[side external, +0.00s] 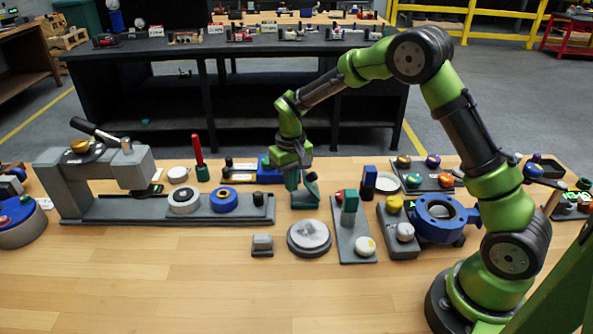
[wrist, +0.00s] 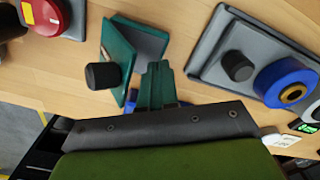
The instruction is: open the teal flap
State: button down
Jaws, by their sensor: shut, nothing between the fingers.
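The teal flap (wrist: 118,52) with its black knob (wrist: 102,76) stands tilted up from its base in the wrist view. The grey inside of the base (wrist: 150,42) shows beside it. In the side external view the teal base (side external: 304,199) sits on the table with the raised flap (side external: 313,187) and its dark knob above it. My gripper (wrist: 160,68) is shut and empty, its fingertips next to the flap on the side away from the knob. In the side external view my gripper (side external: 291,186) points down at the base's left side. I cannot tell whether it touches the flap.
A grey rail (side external: 150,208) with white and blue rings lies to the left. A round grey disc (side external: 309,238), a small grey block (side external: 262,244) and a board with a teal post (side external: 350,210) stand in front. The table's front is clear.

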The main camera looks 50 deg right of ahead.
aim_at(314, 172)
jog(key=shift+s+d, duration=0.2)
jog(key=shift+s+d, duration=1.9)
jog(key=shift+w+a, duration=1.1)
jog(key=shift+r, duration=4.05)
jog(key=shift+f, duration=0.1)
